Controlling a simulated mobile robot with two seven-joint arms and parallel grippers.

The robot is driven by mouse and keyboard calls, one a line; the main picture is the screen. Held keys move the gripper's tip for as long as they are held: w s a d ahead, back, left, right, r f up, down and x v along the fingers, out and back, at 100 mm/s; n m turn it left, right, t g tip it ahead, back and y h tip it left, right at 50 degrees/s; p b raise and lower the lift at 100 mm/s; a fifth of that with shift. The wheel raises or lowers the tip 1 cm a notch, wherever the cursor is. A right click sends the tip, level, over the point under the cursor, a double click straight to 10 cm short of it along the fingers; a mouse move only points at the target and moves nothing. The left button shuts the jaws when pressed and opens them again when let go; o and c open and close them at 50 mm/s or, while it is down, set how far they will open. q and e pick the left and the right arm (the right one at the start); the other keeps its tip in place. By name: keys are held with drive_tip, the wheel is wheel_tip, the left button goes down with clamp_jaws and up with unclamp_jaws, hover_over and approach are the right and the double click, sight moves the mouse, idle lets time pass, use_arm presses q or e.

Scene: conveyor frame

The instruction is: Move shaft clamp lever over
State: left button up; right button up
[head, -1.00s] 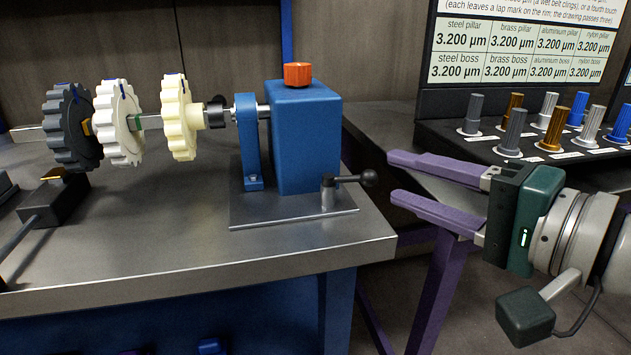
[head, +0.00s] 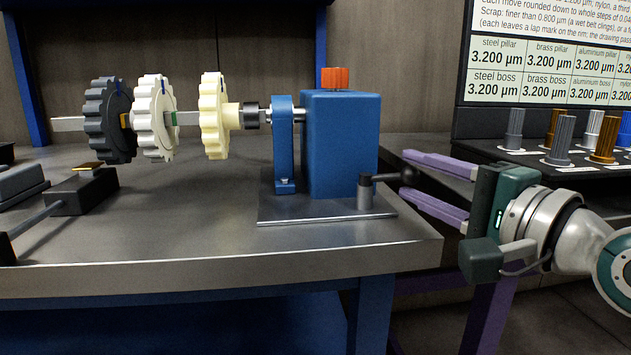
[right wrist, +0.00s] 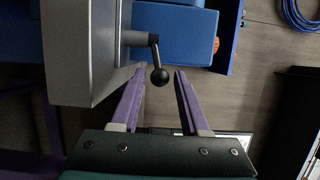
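The shaft clamp lever (head: 385,178) is a short dark arm with a black ball knob, on a grey post at the front right corner of the blue headstock's (head: 340,145) base plate. It points right, toward my right gripper. In the right wrist view the black knob (right wrist: 160,77) shows between the fingertips, apart from both fingers in the picture. My right gripper (head: 404,173) is open, its purple fingers reaching left around the knob's end. In the right wrist view, the same gripper (right wrist: 160,72) holds nothing. My left gripper is out of view.
A shaft carries a dark, a white and a cream toothed wheel (head: 213,115) left of the headstock. An orange knob (head: 335,77) tops the headstock. The metal bench (head: 200,245) ends just left of my right gripper. A rack of metal posts (head: 559,145) stands behind it.

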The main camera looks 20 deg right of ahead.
drive_tip(key=shift+c, duration=0.7)
drive_tip(key=shift+s, duration=0.1)
clamp_jaws()
drive_tip(key=shift+w+d+f, duration=0.1)
drive_tip(key=shift+w+d, duration=0.45)
drive_tip(key=shift+w, duration=0.15)
drive_tip(key=shift+w+d, duration=0.25)
drive_tip(key=shift+w, duration=0.1)
drive_tip(key=shift+o, duration=2.3)
unclamp_jaws()
drive_tip(key=shift+s, duration=0.1)
